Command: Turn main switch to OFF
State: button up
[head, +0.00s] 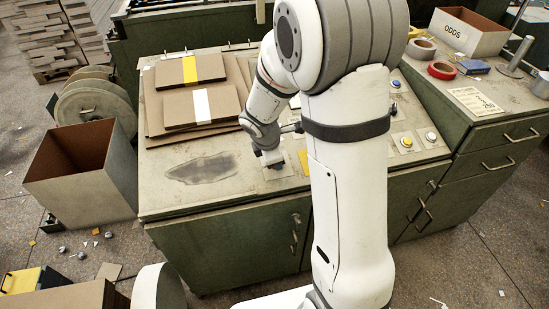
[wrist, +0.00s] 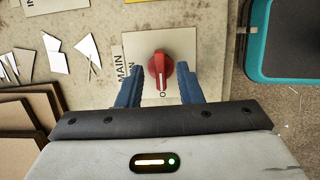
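The main switch is a red rotary knob (wrist: 160,70) on a cream square plate (wrist: 135,45), with a "MAIN" label (wrist: 120,66) at its left. The knob's white pointer line faces the bottom of the wrist view, towards an "O" mark just below it. My gripper (wrist: 160,76) is open, with one blue finger on each side of the knob and a visible gap on both sides. In the head view my gripper (head: 270,159) is low over the greyboard feeder's top (head: 240,185). My gripper and arm hide the knob there.
Stacked boards (head: 200,105) with yellow and white bands lie left of my arm. Push buttons (head: 406,141) sit to its right. A side bench with tape rolls (head: 441,70) and an "ODDS" box (head: 466,32) stands at the right. A teal-edged dark object (wrist: 285,40) is at upper right in the wrist view.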

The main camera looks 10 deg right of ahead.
jog(key=v, duration=0.7)
jog(key=shift+p, duration=0.45)
jog(key=s+r+m+y, duration=0.1)
jog(key=s+r+m, duration=0.4)
jog(key=s+m, duration=0.4)
jog(key=s+d+r+m+y, duration=0.1)
jog(key=s+r+m, duration=0.4)
jog(key=s+m, duration=0.3)
jog(key=shift+s+d+r+m+y+p, duration=0.25)
jog(key=shift+s+d+m+y+p, duration=0.15)
jog(key=shift+s, duration=0.55)
